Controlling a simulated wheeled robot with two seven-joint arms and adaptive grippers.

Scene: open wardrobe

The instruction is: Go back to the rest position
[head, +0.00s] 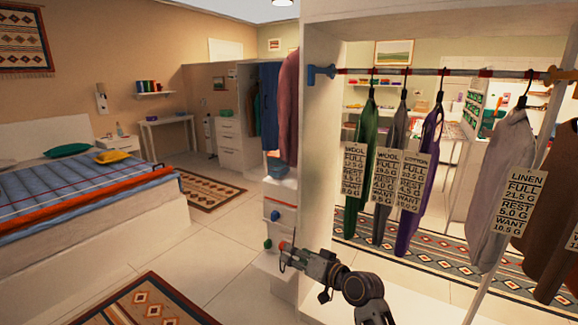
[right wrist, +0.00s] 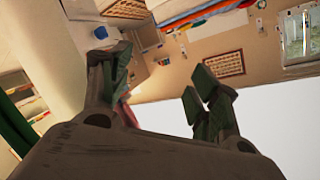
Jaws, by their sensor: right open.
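My right gripper (head: 284,254) is in the lower middle of the head view, in front of the wardrobe's left side, with its arm coming in from the bottom right. In the right wrist view its two fingers (right wrist: 160,95) stand apart with nothing between them. It is clear of the hanging clothes. My left gripper is in neither view.
The open wardrobe has a rail (head: 440,72) with a green garment (head: 361,130), a purple garment (head: 432,140) and other tagged clothes on hangers. A small drawer unit (head: 281,214) stands left of the wardrobe. A bed (head: 90,195) is at left, with open floor (head: 220,245) between.

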